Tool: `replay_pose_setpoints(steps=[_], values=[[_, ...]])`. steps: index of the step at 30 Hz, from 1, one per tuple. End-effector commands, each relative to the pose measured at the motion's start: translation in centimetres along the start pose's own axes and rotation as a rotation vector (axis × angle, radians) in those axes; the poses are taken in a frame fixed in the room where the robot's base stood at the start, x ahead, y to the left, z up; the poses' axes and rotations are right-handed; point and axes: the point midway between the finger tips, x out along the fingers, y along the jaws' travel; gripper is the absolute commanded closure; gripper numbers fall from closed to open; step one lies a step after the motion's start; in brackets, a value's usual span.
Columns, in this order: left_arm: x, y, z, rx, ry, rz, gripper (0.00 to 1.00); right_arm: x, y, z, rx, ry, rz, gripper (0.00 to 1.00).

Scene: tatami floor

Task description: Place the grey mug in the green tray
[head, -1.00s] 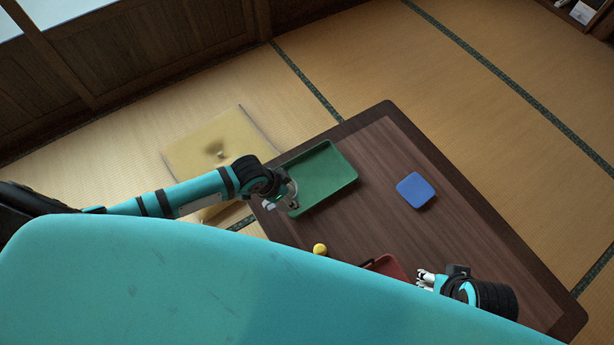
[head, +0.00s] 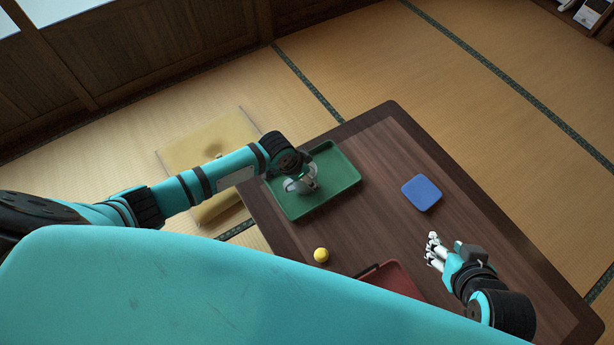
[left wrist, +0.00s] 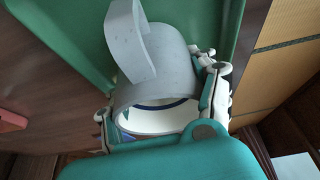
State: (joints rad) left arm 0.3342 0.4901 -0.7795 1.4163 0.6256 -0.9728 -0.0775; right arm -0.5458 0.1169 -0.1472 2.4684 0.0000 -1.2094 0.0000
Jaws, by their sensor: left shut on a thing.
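The grey mug (left wrist: 172,68) fills the middle of the left wrist view, with its handle toward the top and its pale inside facing the camera. My left gripper (head: 306,187) is shut on it, with a finger on each side in the left wrist view (left wrist: 160,108). In the head view the gripper and mug are over the green tray (head: 338,203); the arm partly hides the mug. I cannot tell whether the mug touches the tray floor. My right gripper (head: 432,250) is open and empty over the table's right part.
A blue square item (head: 421,193) lies right of the tray on the dark wooden table (head: 375,155). A yellow ball (head: 321,255) and a red tray (head: 392,278), partly hidden by my body, are nearer. A cushion (head: 205,150) lies on the tatami beyond the table's left edge.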

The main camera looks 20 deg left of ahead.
Motion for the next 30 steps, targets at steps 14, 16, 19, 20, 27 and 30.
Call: replay_pose_setpoints(steps=[14,16,19,20,27,30], values=[[0.37,0.0,0.08,0.0,0.003,0.0,0.81,0.16,-0.1,-0.8,-0.001,0.04,-0.002,0.6],[0.36,0.0,0.12,0.0,0.001,0.0,0.33,0.14,-0.1,-0.87,-0.001,0.042,-0.002,0.6],[0.36,0.0,0.13,0.0,0.001,0.0,0.2,0.13,-0.11,-0.84,-0.001,0.041,-0.002,0.6],[0.36,0.0,0.13,0.0,0.001,0.0,0.16,0.13,-0.11,-0.84,-0.001,0.041,-0.002,0.6],[0.35,-0.01,0.14,0.0,0.001,0.0,0.14,0.13,-0.12,-0.83,-0.001,0.04,-0.002,0.6],[0.16,-0.02,0.06,0.001,0.001,-0.001,0.14,0.06,-0.12,-0.82,-0.001,0.037,-0.002,0.6]])
